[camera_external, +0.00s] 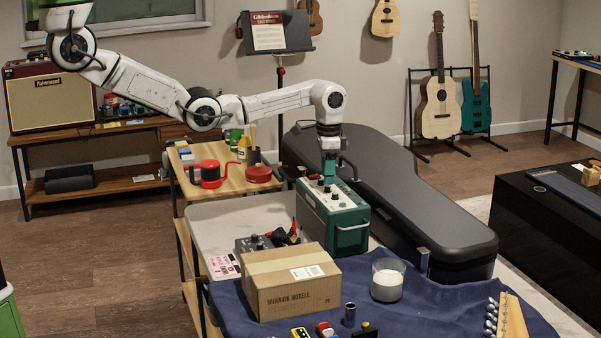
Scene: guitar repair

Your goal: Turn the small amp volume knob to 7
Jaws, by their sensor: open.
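The small amp (338,222) is a green box with a pale control panel on top. It stands on the bench in the middle of the external view. Small dark knobs and a red one (313,177) show along the panel; the markings are too small to read, so I cannot tell the volume setting. My gripper (329,178) points down at the panel from above, near its far right part. Its fingers are open, small and partly lost against the amp. I cannot tell whether they touch or surround a knob.
A cardboard box (291,282) stands in front of the amp, with a pedal device (258,243) behind it. A white candle jar (388,281) stands to the right. A large black guitar case (420,208) lies behind the amp. A tool cart (222,183) is at the left.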

